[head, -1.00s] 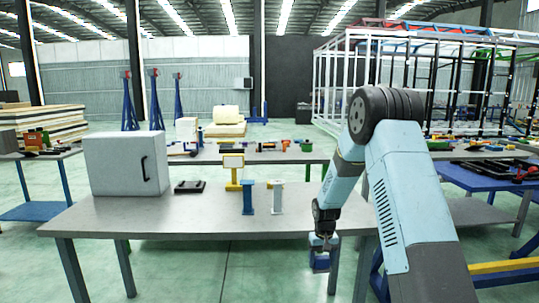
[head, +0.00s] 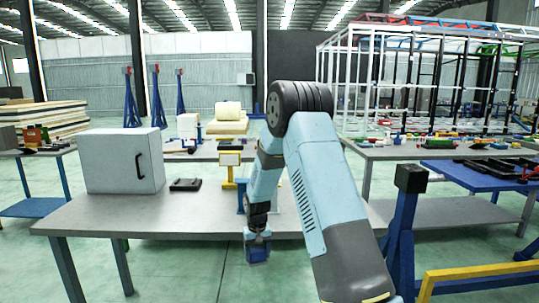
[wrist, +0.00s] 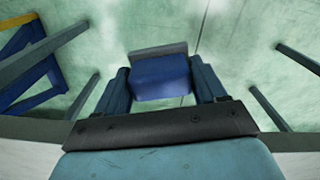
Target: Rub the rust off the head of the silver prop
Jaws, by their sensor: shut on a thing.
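My gripper (head: 257,236) is shut on a blue block with a grey face (wrist: 160,78). In the head view the block (head: 258,256) hangs low, in front of the table's front edge. In the wrist view it sits between the two fingers, with green floor beyond it. The blue prop (head: 241,195) stands on the table, partly covered by my arm. The silver prop is hidden behind my arm in the head view and does not show in the wrist view, so its head and any rust cannot be seen.
The grey table (head: 110,214) carries a white cabinet (head: 120,162), a flat black tray (head: 186,184) and a yellow stand (head: 229,166). A blue post with a black top (head: 411,178) rises near my arm on the right. The table's front middle is bare.

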